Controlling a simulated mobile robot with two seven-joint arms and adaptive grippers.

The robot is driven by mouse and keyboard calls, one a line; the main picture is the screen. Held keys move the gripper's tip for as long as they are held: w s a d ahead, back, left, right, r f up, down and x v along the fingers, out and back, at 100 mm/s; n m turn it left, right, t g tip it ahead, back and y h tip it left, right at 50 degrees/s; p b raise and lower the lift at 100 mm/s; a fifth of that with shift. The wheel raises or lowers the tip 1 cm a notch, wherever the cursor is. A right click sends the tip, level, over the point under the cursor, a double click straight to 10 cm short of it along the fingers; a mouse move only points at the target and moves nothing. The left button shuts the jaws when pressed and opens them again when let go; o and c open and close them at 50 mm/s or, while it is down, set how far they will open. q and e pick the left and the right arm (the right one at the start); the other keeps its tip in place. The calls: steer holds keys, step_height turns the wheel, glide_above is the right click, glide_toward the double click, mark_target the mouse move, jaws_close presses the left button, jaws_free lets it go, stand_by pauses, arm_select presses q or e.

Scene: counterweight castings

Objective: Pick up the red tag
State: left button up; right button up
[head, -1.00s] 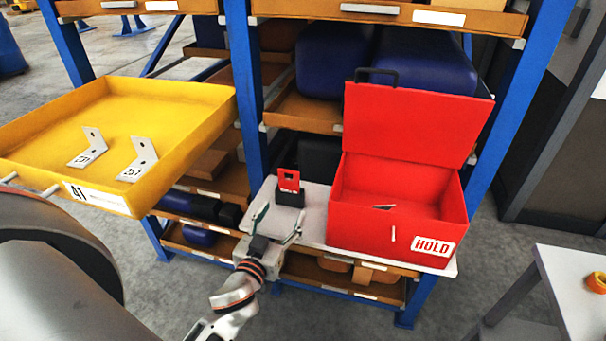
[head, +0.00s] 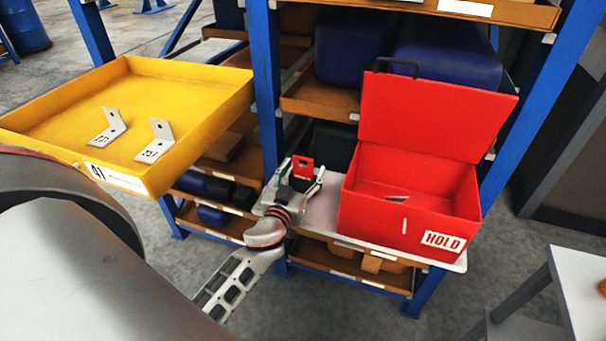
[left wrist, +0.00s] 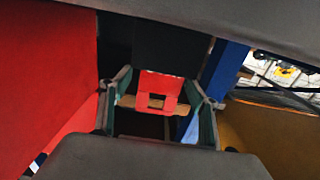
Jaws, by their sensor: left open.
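In the left wrist view the red tag (left wrist: 158,82) shows between the two spread fingers of the left gripper (left wrist: 158,92), with a gap on each side. The holder's base is partly hidden by my gripper. My right gripper is not in view.
The open red box (head: 385,221) marked HOLD stands close on the right, its lid raised. A yellow tray (head: 205,137) with two metal brackets is at left. A blue rack post (head: 267,90) rises just behind the gripper. A white table (head: 582,285) is at lower right.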

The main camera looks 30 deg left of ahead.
arm_select(q)
steer(key=c, duration=1)
steer(key=shift+c, duration=0.3)
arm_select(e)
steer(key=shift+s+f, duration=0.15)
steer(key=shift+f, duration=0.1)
arm_select(q)
steer(key=shift+r, duration=0.1)
step_height(320, 180, up, 10)
steer(key=p, duration=0.4)
step_height(320, 180, up, 10)
steer(key=p, duration=0.1)
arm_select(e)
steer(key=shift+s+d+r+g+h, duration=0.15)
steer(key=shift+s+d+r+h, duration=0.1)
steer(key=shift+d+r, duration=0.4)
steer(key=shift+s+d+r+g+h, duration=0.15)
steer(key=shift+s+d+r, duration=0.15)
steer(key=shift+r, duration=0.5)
